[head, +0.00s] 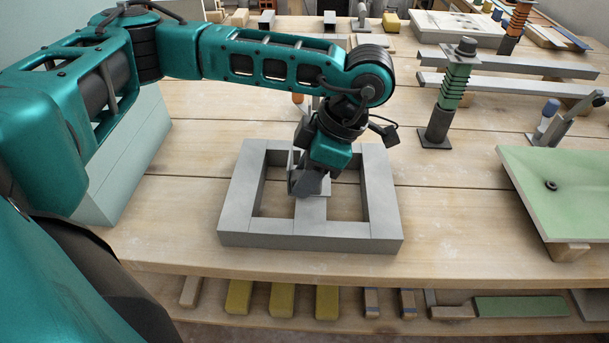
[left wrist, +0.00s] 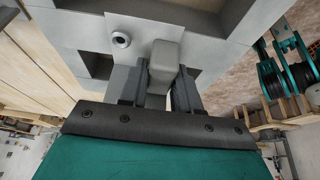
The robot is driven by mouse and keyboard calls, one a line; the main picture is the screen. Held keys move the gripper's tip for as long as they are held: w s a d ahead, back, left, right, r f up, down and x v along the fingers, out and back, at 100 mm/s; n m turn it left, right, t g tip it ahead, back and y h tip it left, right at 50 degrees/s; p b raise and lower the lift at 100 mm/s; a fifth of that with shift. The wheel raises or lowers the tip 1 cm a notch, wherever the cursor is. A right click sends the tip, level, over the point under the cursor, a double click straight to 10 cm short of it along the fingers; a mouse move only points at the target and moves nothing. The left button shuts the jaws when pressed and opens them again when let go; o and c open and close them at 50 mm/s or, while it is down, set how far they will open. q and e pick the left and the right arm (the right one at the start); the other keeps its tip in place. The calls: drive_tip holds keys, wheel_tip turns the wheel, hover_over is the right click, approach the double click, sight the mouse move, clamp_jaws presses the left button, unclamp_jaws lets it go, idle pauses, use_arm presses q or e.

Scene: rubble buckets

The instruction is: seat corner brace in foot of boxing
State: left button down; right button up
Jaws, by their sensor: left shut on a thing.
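The boxing (head: 382,205) is a grey rectangular frame lying on the bench, with openings left and right of a middle strip. My left gripper (head: 308,184) points down over the middle of the frame. In the left wrist view its two dark fingers (left wrist: 160,88) are shut on a light grey block with rounded edges, which I take to be the corner brace (left wrist: 166,58). Past it is a flat grey surface with a round ringed hole. The gripper hides much of the brace in the head view; I cannot tell whether the brace is seated. My right gripper is not in view.
A green board (head: 565,190) lies at the right. A spring-wrapped post on a dark base (head: 437,133) and long grey bars (head: 500,88) stand behind. A pale green box (head: 125,165) is at the left. Bare planks surround the frame. A lower shelf holds yellow blocks (head: 283,299).

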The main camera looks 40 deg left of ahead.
use_arm(q)
drive_tip(key=shift+r, duration=0.2)
wheel_tip(320, 180, up, 20)
drive_tip(key=p, duration=0.4)
drive_tip(key=shift+f+p, duration=0.15)
drive_tip(key=shift+p, duration=0.25)
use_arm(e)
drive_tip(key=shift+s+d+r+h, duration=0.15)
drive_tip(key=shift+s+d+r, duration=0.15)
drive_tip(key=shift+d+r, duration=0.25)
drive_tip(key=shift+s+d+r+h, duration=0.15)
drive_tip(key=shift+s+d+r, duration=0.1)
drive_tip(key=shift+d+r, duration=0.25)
use_arm(q)
drive_tip(key=shift+f, duration=0.1)
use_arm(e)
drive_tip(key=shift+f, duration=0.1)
